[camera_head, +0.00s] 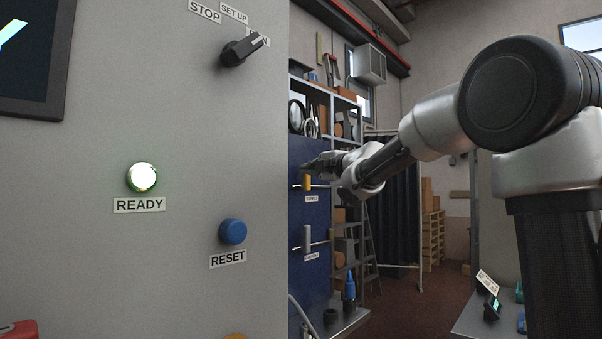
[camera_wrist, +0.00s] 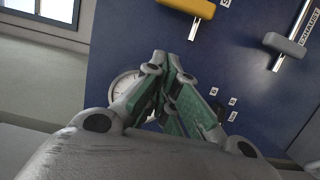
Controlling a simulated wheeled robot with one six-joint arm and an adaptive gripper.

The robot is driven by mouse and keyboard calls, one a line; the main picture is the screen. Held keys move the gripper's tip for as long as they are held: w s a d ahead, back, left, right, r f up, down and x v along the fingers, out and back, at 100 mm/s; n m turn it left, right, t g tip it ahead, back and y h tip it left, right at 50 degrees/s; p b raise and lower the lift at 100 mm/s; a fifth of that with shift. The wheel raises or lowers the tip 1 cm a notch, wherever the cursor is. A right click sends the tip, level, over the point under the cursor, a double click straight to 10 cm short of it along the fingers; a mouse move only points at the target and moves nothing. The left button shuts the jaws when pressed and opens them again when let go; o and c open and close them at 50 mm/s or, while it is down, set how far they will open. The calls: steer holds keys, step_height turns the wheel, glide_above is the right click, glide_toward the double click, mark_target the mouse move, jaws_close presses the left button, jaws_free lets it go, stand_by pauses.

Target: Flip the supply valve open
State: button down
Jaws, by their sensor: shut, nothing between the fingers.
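The supply valve has a yellow lever handle (camera_head: 307,181) on the dark blue panel in the head view. It stands upright, across its short horizontal pipe, above a small label. The handle also shows at the top edge of the wrist view (camera_wrist: 188,6), partly cut off, beside a label starting with "S". My gripper (camera_head: 310,165) is in front of the panel, close to the top of the yellow handle in the head view. In the wrist view my gripper (camera_wrist: 166,62) has its fingers together and empty, with a gap between them and the handle. Contact is not visible.
A grey exhaust lever (camera_head: 307,238) is below the supply valve, also across its pipe; it shows in the wrist view (camera_wrist: 285,45). A round gauge (camera_wrist: 122,84) is partly hidden behind my fingers. A grey control cabinet (camera_head: 190,280) fills the head view's left side.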

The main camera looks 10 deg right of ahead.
mark_target(307, 177)
steer(key=w, duration=0.7)
steer(key=w+a, duration=0.1)
steer(key=w, duration=0.3)
steer(key=shift+a, duration=0.1)
steer(key=shift+w, duration=0.15)
steer(key=shift+w+d, duration=0.15)
steer(key=shift+d, duration=0.2)
